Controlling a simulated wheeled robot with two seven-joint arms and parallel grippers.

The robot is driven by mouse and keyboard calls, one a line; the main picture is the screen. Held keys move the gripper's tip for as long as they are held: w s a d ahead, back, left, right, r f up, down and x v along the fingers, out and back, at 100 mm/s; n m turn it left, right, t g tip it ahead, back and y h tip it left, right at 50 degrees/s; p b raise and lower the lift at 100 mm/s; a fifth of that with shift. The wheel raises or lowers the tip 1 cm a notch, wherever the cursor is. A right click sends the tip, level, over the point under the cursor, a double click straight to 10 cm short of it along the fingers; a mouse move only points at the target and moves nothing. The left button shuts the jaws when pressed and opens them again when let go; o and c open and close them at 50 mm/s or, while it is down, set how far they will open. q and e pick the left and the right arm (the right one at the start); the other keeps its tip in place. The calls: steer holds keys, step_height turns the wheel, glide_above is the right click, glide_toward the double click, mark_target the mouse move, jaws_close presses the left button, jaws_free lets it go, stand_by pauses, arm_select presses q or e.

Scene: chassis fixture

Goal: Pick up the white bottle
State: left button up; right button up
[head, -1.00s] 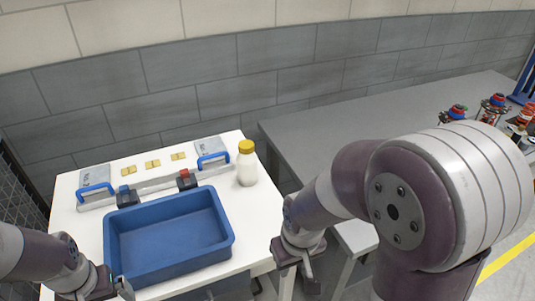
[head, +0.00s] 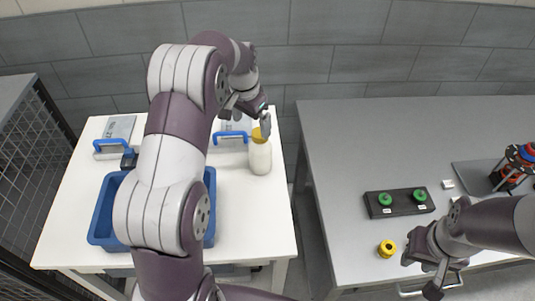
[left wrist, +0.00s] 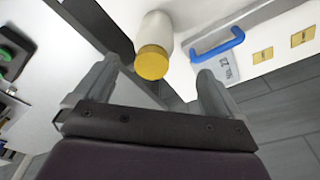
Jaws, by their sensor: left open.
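The white bottle (head: 260,158) with a yellow cap stands upright near the right edge of the white table. In the left wrist view, the bottle (left wrist: 152,27) shows cap first, just beyond the gap between my fingers. My left gripper (head: 248,113) is open and empty, close to the bottle's cap. Its two spread fingers (left wrist: 157,75) also show in the left wrist view. My right gripper (head: 424,272) is apart from the bottle, at the front of the grey table, and its fingers look spread with nothing between them.
A blue bin (head: 103,218) sits on the white table (head: 256,222), partly hidden by my left arm. Blue-handled fixtures (head: 231,138) stand behind it. The grey table (head: 340,150) holds a black block with green knobs (head: 399,202) and a yellow ring (head: 387,248).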

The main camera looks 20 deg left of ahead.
mark_target(259, 133)
arm_select(q)
steer(key=f, duration=0.1)
steer(key=w+d+f, duration=0.1)
steer(key=w+d+f+p, duration=0.1)
steer(key=shift+f, duration=0.35)
steer(key=f, duration=0.2)
steer(key=f+p, duration=0.1)
steer(key=f, duration=0.1)
steer(key=shift+a, duration=0.2)
steer(key=shift+a+f, duration=0.1)
steer(key=shift+f, duration=0.1)
steer(key=shift+w, duration=0.1)
steer(key=shift+w+d, duration=0.1)
steer(key=shift+d, duration=0.1)
steer(key=shift+c, duration=0.3)
steer(key=shift+d, duration=0.1)
steer(key=c, duration=1.6)
arm_select(e)
steer(key=r, duration=0.1)
steer(key=w+d+r, duration=0.1)
steer(key=shift+r, duration=0.3)
